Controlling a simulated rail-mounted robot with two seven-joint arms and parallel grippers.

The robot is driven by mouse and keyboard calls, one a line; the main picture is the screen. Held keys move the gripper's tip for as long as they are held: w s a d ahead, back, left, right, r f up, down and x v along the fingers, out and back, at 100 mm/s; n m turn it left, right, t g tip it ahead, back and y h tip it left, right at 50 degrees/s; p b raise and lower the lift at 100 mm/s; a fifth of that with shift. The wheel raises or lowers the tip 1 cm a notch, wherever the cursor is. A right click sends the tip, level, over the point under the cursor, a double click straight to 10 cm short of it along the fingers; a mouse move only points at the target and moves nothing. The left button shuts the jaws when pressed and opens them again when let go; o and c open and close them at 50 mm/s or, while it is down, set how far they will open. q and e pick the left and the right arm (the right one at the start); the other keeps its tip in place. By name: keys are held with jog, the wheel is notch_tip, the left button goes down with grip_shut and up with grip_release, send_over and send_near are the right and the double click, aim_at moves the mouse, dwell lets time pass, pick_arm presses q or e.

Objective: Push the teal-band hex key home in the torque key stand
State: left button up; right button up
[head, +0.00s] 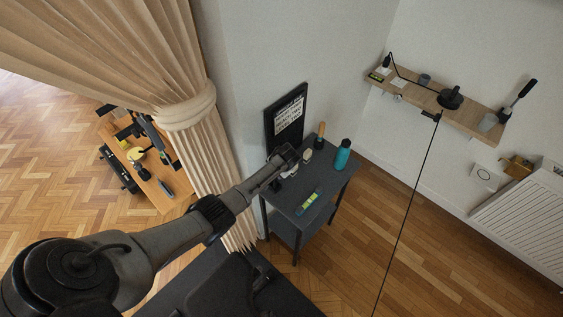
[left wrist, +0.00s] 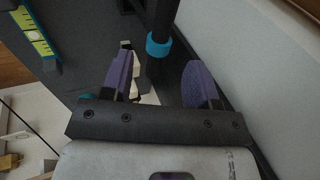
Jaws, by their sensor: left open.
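In the left wrist view the hex key is a dark rod with a teal band (left wrist: 158,46), coming in from the top edge. My left gripper (left wrist: 158,68) has two purple-padded fingers spread apart, with nothing between the pads that I can see held. The teal band shows between and just beyond the fingertips, apart from both pads. In the head view my left gripper (head: 284,158) is over the back left of the dark side table (head: 330,192). The torque key stand is not clearly visible; the gripper hides that part of the table. My right gripper is not in view.
A yellow-green spirit level (head: 308,202) lies on the table's front. A teal bottle (head: 343,155) and a wooden-handled tool (head: 319,135) stand behind. A black framed sign (head: 286,118) is by the wall. A curtain (head: 190,120) hangs left of the table.

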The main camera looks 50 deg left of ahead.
pick_arm(q)
jog(key=v, duration=1.1)
jog(key=shift+p, duration=0.4)
